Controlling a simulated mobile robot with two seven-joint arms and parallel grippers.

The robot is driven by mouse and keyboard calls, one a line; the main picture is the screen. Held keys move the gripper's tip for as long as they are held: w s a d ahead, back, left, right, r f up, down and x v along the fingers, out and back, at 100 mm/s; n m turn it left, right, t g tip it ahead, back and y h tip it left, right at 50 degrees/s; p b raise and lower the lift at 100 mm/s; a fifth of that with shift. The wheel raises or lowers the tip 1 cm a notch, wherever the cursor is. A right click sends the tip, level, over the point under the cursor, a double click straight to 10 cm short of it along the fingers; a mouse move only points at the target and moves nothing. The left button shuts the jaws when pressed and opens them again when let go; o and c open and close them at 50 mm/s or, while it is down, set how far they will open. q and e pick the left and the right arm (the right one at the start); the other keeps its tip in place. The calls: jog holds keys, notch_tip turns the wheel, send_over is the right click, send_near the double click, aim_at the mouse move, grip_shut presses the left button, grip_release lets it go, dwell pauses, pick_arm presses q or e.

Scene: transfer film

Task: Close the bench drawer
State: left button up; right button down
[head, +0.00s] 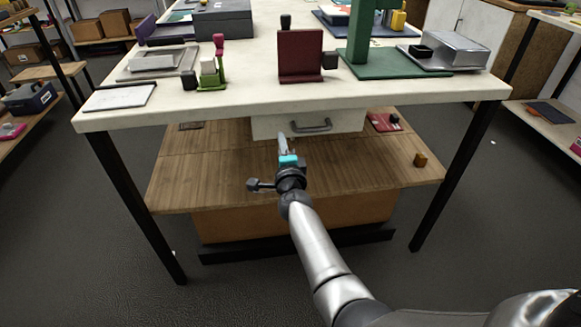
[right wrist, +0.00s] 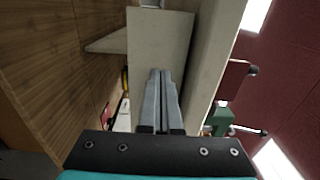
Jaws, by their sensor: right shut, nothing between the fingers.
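The bench drawer (head: 345,122) hangs under the front edge of the white bench (head: 200,113). It has a pale front and a dark bar handle (head: 311,126). How far it stands out is hard to tell, as the bench top covers it from above. My right gripper (head: 283,143) is shut and empty, in front of the left part of the drawer front and left of the handle. In the right wrist view the closed fingers (right wrist: 160,85) point at the pale drawer front (right wrist: 160,38). I cannot tell whether they touch it. My left gripper is not in view.
A wooden lower shelf (head: 215,170) lies below the drawer, with a red item (head: 380,122) and a small brown block (head: 420,159) at its right. Black bench legs (head: 140,205) stand either side. A maroon stand (head: 301,55) and green stand (head: 380,65) are on top.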

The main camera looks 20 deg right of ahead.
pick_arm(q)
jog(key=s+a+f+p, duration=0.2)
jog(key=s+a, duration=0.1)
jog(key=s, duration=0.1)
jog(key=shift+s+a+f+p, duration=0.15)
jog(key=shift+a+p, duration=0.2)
pick_arm(e)
jog(key=v, duration=0.8)
jog(key=shift+a, duration=0.15)
